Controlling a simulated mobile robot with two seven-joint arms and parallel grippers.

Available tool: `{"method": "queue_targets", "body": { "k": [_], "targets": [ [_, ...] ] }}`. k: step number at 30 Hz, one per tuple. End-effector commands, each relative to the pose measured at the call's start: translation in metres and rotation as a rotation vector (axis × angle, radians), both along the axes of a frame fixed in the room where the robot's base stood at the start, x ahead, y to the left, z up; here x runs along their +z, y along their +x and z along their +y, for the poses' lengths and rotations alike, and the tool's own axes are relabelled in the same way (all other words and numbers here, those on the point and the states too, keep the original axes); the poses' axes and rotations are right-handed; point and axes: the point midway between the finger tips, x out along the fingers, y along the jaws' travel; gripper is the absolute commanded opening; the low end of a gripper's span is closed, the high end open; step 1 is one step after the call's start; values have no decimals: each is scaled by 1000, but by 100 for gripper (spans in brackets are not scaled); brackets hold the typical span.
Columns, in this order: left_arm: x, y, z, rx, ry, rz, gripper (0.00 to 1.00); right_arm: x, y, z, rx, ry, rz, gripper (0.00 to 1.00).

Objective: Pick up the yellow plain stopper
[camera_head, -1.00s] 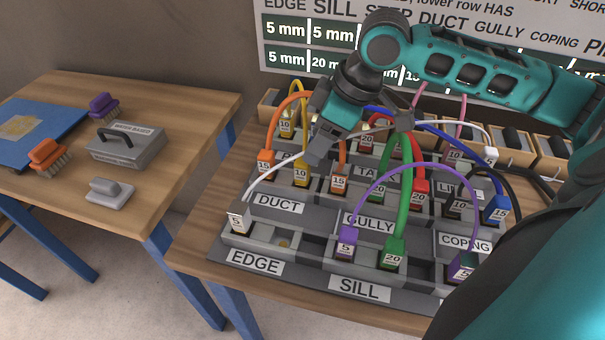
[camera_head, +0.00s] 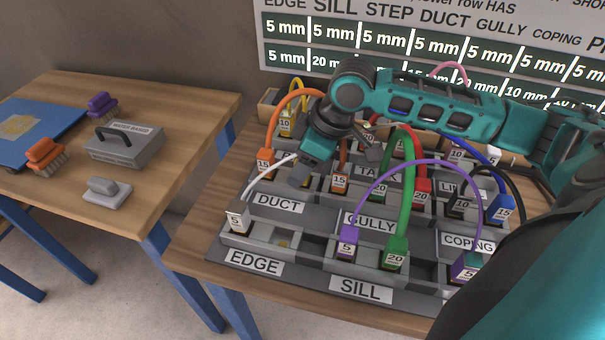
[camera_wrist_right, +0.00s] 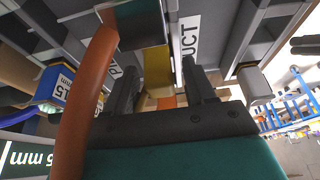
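A yellow stopper (camera_wrist_right: 157,70) shows in the right wrist view, ahead of and between the two fingers. My right gripper (camera_wrist_right: 160,95) is open there, with a finger on each side and a gap between them. In the head view my right gripper (camera_head: 299,173) points down over the row behind the DUCT label and mostly hides the yellow stopper there. Another yellow stopper (camera_head: 286,126), marked 10, stands at the back left with a yellow cord. I cannot tell whether the fingers touch the stopper. My left gripper is not in view.
An orange cord (camera_wrist_right: 85,100) passes close to the gripper. White (camera_head: 237,217), purple (camera_head: 347,243) and green (camera_head: 393,255) stoppers with arching cords crowd the grey rack around it. A side table (camera_head: 190,105) at left holds brushes and a grey block.

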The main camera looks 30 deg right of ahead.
Motion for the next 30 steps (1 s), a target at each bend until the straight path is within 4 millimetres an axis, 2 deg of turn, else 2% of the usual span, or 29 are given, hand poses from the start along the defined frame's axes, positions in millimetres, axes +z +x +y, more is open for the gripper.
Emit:
{"method": "queue_targets", "body": {
  "k": [2,15,24,30],
  "targets": [
    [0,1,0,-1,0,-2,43,0,0,0,0,0,0,46],
    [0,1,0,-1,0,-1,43,0,0,0,0,0,0,4],
    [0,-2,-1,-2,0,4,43,3,0,0,0,0,-1,3],
    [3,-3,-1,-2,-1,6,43,21,1,0,0,0,-4,3]
  ]
}}
